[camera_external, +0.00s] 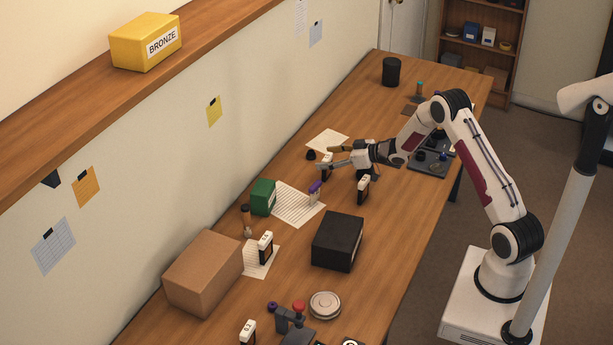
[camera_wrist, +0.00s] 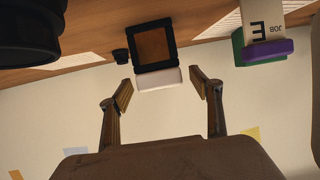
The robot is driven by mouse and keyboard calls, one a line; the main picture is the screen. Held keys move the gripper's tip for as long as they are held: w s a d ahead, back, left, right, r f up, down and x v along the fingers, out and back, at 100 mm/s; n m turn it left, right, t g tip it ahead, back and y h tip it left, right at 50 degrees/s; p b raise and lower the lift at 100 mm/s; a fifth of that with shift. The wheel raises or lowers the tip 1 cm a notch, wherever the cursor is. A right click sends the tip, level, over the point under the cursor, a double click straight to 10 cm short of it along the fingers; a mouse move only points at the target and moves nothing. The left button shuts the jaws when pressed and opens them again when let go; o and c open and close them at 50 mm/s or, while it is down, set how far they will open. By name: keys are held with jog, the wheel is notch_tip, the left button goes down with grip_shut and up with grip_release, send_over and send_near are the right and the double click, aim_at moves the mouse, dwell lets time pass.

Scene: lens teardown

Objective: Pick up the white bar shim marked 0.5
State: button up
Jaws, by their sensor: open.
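My gripper (camera_external: 327,158) is open and reaches left over the table. A piece with a white bar (camera_external: 328,157) on a dark frame stands upright at its fingertips. In the wrist view the white bar (camera_wrist: 158,79) lies between and slightly beyond my two fingertips (camera_wrist: 163,92), apart from both. Its black frame with an amber middle (camera_wrist: 155,45) shows above it there. No 0.5 mark is readable on it. Similar white-topped pieces stand nearer the camera (camera_external: 363,187), by the brown box (camera_external: 266,244) and at the front edge of the picture (camera_external: 248,331); their marks are too small to read.
A small black knob (camera_wrist: 120,56) stands beside the framed piece. A black box (camera_external: 338,241), green box (camera_external: 263,197) and brown box (camera_external: 203,271) stand on the table (camera_external: 400,245).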

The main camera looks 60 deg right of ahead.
jog(key=shift+w+f, duration=0.15)
jog(key=shift+w, duration=0.05)
dwell(0.4)
jog(key=c, duration=1.2)
jog(key=shift+r, duration=5.05)
